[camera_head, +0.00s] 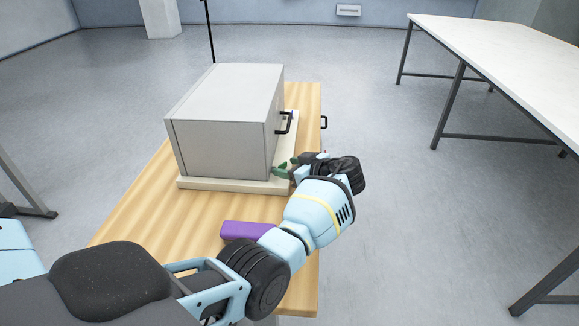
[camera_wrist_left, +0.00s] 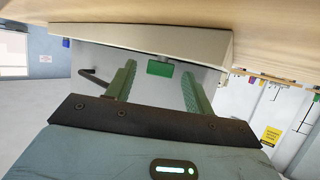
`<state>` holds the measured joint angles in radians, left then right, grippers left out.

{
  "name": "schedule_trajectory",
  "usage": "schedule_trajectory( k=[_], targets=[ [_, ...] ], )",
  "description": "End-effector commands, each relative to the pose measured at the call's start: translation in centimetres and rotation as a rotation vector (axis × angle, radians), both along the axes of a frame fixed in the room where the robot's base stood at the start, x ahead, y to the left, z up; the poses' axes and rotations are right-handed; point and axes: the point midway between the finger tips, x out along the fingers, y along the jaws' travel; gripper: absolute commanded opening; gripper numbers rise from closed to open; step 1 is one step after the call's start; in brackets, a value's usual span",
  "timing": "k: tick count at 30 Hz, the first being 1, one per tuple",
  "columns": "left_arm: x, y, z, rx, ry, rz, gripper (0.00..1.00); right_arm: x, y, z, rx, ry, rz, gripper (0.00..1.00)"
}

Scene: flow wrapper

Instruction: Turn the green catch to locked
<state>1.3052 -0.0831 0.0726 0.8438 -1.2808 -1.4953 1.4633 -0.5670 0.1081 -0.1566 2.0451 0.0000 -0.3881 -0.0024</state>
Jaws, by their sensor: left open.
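The green catch (camera_wrist_left: 160,68) shows in the left wrist view as a small green block against the pale base of the grey machine. In that view it lies between the green fingers of my left gripper (camera_wrist_left: 157,80) and a little beyond them, with gaps at both sides. The fingers are apart and hold nothing. In the head view my left gripper (camera_head: 284,168) is at the machine's lower right front corner; I cannot tell the catch from the green fingers there. Whether the catch is at locked cannot be read. My right gripper is out of view.
The grey box-shaped machine (camera_head: 220,125) stands on a pale base plate (camera_head: 215,185) on a wooden table (camera_head: 150,215). A black handle (camera_head: 286,123) sticks out from its right side. A purple block (camera_head: 245,230) lies on the table near my left forearm. A white table (camera_head: 510,60) stands at right.

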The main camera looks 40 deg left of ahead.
Motion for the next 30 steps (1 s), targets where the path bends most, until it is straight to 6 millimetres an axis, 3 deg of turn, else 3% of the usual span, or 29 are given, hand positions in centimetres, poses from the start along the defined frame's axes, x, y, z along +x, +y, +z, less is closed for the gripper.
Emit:
schedule_trajectory(
  k=[7,18,30],
  targets=[
    [0.0,0.1,0.0,-0.001,0.000,0.000,0.53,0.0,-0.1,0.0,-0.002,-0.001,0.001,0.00],
    [0.0,0.1,0.0,0.000,0.000,0.000,0.08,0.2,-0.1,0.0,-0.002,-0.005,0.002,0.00],
    [-0.4,0.1,0.3,0.000,-0.003,-0.096,0.08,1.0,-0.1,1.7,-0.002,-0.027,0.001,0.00]
  ],
)
